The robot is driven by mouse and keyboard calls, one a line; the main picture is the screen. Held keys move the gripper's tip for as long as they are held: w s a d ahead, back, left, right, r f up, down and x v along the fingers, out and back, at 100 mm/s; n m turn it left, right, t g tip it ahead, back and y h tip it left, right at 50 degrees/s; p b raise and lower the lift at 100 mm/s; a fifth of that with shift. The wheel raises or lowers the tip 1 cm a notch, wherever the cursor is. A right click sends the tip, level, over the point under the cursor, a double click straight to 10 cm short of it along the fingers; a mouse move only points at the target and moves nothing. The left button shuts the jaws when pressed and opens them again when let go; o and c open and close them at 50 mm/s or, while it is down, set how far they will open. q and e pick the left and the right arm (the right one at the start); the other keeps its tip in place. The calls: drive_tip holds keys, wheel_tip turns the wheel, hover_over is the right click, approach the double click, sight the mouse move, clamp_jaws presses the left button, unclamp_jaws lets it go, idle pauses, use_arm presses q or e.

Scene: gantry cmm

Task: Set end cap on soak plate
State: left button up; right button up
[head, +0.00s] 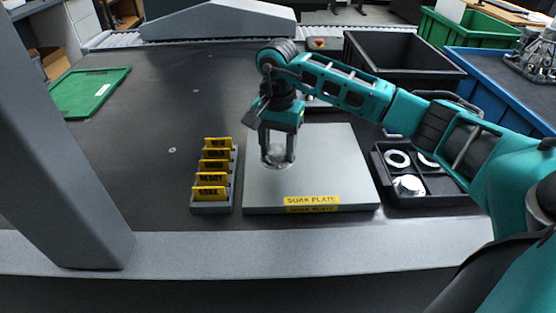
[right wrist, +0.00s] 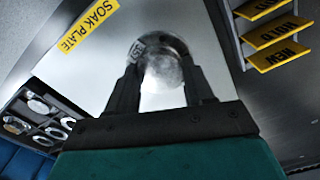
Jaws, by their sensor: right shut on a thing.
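My right gripper (head: 277,160) points down over the left part of the grey soak plate (head: 330,160), which has a yellow "SOAK PLATE" label on its front edge. The gripper is shut on a round, shiny metal end cap (head: 275,154). In the right wrist view the end cap (right wrist: 164,72) sits between the two dark fingertips (right wrist: 160,88), with the bright plate (right wrist: 105,55) behind it. I cannot tell whether the cap touches the plate. My left gripper is not in view.
A rack of yellow tags (head: 211,207) stands just left of the plate. A black divided tray (head: 385,190) with metal rings and parts is at the right. A black bin (head: 395,60) and a green bin (head: 470,35) stand behind. A green lid (head: 90,92) lies far left.

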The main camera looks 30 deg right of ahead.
sight(278, 149)
wheel_tip(278, 149, down, 4)
drive_tip(key=shift+f+b, duration=0.1)
drive_tip(key=shift+b, duration=0.25)
drive_tip(key=shift+f, duration=0.1)
drive_tip(key=o, duration=1.2)
drive_tip(key=shift+r, duration=0.5)
wheel_tip(278, 149, up, 11)
drive_tip(key=shift+r+p, duration=0.2)
drive_tip(key=shift+p, duration=0.75)
